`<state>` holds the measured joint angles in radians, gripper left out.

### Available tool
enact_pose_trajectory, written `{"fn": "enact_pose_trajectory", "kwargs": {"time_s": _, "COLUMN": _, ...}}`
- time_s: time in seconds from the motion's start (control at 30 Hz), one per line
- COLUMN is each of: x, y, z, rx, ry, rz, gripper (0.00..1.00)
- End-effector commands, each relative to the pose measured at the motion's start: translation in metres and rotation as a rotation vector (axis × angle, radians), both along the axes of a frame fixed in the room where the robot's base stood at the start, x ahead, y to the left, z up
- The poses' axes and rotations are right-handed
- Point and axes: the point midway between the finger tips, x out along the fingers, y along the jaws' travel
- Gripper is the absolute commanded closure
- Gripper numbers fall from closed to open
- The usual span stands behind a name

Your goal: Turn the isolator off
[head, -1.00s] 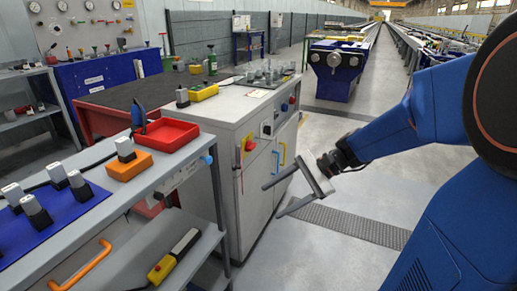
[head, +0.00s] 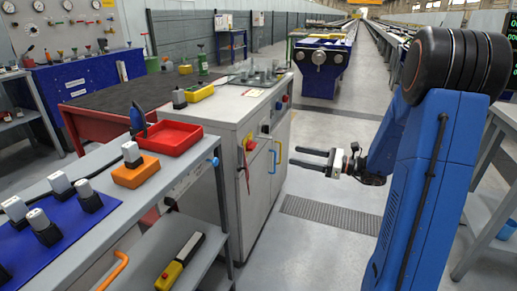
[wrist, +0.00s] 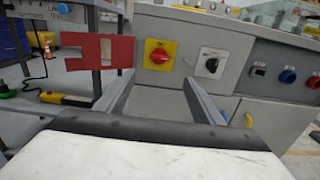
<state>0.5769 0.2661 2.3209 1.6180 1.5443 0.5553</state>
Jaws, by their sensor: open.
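The isolator is a red rotary knob on a yellow plate (wrist: 159,55), set in the grey cabinet's front panel. It also shows in the head view (head: 250,144). In the wrist view its handle looks roughly level, but its position marks are too small to read. My gripper (wrist: 160,88) is open and empty, its two fingers reaching toward the panel with the isolator above and between them. In the head view my gripper (head: 300,158) points left at the cabinet front, with a gap before it.
A red plate (wrist: 122,52) is left of the isolator. A black knob on a white plate (wrist: 211,63) is to its right, then a blue button (wrist: 287,76) and a red one (wrist: 313,81). A yellow cabinet handle (head: 270,165) is below. The floor in front is clear.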

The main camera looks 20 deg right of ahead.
Motion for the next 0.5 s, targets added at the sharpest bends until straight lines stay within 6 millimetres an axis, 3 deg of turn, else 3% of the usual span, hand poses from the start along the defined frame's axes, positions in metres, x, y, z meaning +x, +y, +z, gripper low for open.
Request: {"fn": "enact_pose_trajectory", "kwargs": {"time_s": 0.5, "x": 0.042, "y": 0.060, "z": 0.000, "rx": -0.003, "ry": 0.001, "rz": 0.006, "gripper": 0.38}}
